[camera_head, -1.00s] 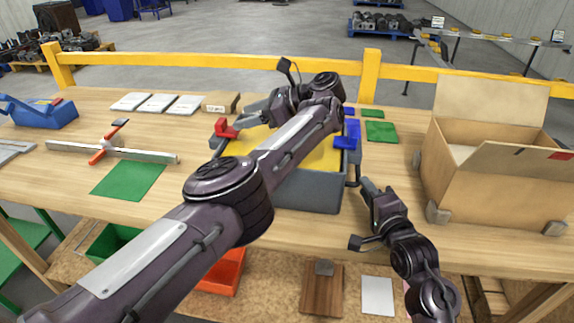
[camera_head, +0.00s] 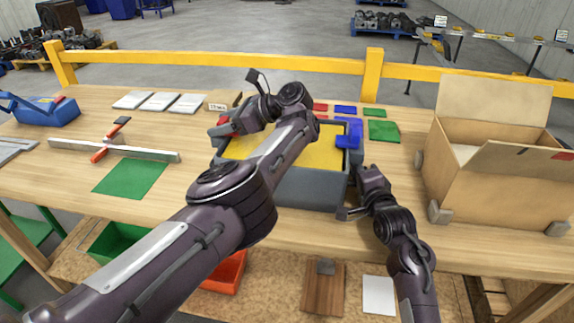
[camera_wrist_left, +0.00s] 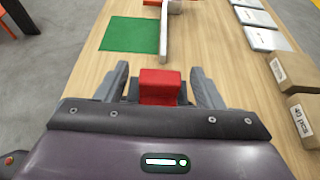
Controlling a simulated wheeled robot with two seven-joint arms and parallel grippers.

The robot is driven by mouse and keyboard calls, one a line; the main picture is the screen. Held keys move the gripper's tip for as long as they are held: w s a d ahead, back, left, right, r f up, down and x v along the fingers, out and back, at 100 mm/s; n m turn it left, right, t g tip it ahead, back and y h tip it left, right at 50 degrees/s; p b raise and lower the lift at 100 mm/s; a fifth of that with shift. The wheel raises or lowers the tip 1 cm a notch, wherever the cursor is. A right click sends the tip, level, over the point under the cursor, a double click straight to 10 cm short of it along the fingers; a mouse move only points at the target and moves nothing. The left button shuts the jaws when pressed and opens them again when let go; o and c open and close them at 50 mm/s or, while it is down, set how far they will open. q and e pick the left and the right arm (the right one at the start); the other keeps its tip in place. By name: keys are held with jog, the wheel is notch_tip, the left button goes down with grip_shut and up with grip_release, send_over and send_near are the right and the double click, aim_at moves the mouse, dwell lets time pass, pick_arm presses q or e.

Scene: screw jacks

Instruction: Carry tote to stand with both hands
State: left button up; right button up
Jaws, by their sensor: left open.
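The tote (camera_head: 310,188) is a grey open box with a yellow inside, standing on the wooden table in the middle of the head view. It has a red handle on its left side, seen in the left wrist view (camera_wrist_left: 160,87), and a blue handle (camera_head: 352,132) on its right. My left gripper (camera_head: 226,128) is open, with the red handle between its spread fingers (camera_wrist_left: 160,78). My right gripper (camera_head: 366,173) is close to the tote's right side, below the blue handle. Its fingers are too small to read. My left arm hides part of the tote. I cannot identify the stand.
A cardboard box (camera_head: 490,190) stands close on the right. A green mat (camera_head: 132,177) and a grey bar (camera_head: 150,154) lie left of the tote. White packs (camera_head: 160,103) and small coloured pads (camera_head: 383,131) lie behind. A yellow rail (camera_head: 210,61) runs along the back.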

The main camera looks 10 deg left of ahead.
pick_arm(q)
jog(key=c, duration=0.6)
pick_arm(e)
grip_shut()
pick_arm(q)
grip_shut()
dwell(0.5)
